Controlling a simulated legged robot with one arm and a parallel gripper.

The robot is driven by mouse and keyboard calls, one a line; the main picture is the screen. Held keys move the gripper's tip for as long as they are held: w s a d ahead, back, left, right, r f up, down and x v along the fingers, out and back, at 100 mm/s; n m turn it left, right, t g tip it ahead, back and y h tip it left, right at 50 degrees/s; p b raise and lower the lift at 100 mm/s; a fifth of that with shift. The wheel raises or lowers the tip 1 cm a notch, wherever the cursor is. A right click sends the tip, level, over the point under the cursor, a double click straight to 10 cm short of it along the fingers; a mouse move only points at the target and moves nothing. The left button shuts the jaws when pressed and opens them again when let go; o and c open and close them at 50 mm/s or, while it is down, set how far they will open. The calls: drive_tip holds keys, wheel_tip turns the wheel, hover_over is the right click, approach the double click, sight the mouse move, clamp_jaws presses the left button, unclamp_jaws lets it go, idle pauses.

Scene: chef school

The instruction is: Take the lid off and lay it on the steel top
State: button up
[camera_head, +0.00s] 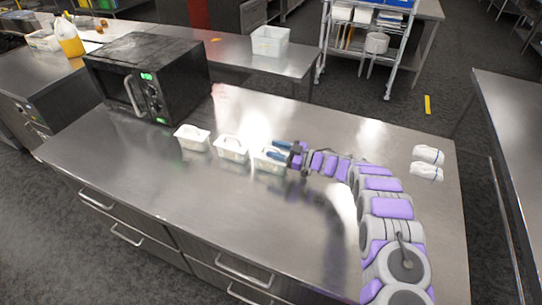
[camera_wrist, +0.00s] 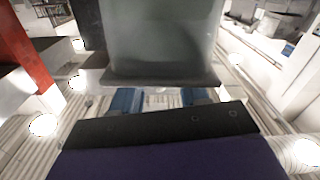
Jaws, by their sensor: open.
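Three small white tubs stand in a row on the steel top (camera_head: 130,165): a left tub (camera_head: 192,139), a middle tub (camera_head: 231,150) and a right tub (camera_head: 268,164). The left and middle tubs seem to have pale lids with a raised handle; the right tub's top is partly hidden by my gripper. My gripper (camera_head: 267,149) reaches in from the right, with blue fingers apart at the right tub. In the wrist view my gripper (camera_wrist: 160,99) shows both blue fingers apart, with a small pale patch between them. Contact with the lid cannot be told.
A black microwave (camera_head: 180,75) stands at the back left of the top. Two white rolled cloths (camera_head: 427,163) lie at the right. A white bin (camera_head: 270,41) sits on the bench behind. The front left of the steel top is clear.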

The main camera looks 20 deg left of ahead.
drive_tip(key=shift+w+a, duration=0.15)
drive_tip(key=shift+a, duration=1)
drive_tip(key=shift+c, duration=0.2)
clamp_jaws()
